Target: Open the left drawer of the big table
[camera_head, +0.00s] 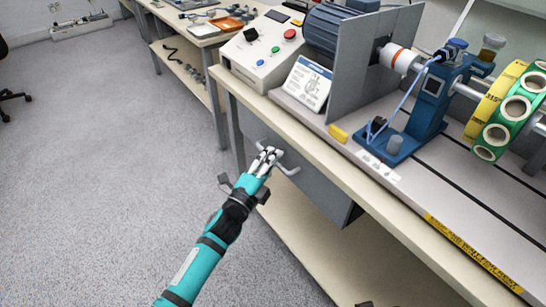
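The big table (335,165) runs along the right side, with a grey drawer (318,192) under its top. The drawer front looks flush or nearly flush with the table; I cannot tell exactly. A light bar handle (289,171) sticks out from the drawer front. My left gripper (267,156) comes up from below, with its pale fingers at the left part of the handle. The fingers overlap the handle in view, and whether they close on it is not clear. My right gripper is not in view.
On the table stand a control box (262,52), a sign (308,83), a blue stand (430,105) and green and yellow discs (508,112). A lower shelf (310,240) lies below the drawer. The grey floor (100,180) at left is open.

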